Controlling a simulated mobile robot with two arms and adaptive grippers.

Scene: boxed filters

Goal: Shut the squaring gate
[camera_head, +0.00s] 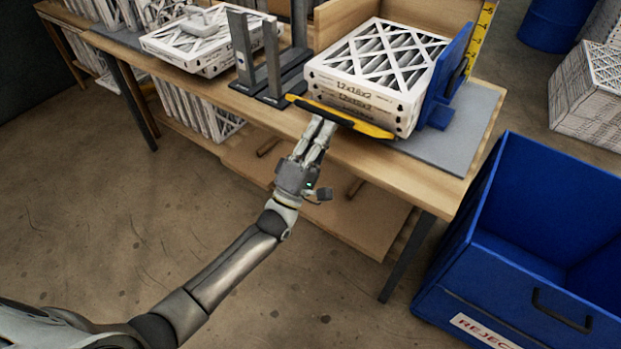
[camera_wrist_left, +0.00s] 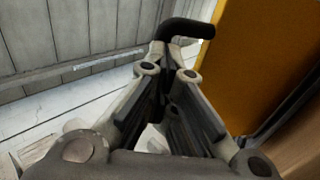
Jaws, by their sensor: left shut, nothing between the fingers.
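The squaring gate (camera_head: 345,115) is a yellow bar with black ends. It lies across the front of a stack of two boxed filters (camera_head: 375,75), low against their front faces. I cannot tell if it touches them along its whole length. My left gripper (camera_head: 322,122) is shut and empty, its fingertips at the near side of the bar. In the left wrist view the fingers (camera_wrist_left: 168,62) come together just below a black bent handle (camera_wrist_left: 188,28), beside the gate's orange-yellow face (camera_wrist_left: 250,65). Whether they touch the handle is unclear. My right gripper is out of view.
A blue side plate (camera_head: 440,85) stands right of the stack on the workbench (camera_head: 455,180). Dark upright posts (camera_head: 243,50) and another filter (camera_head: 165,45) are to the left. A blue reject bin (camera_head: 450,250) stands at the right. The floor in front is clear.

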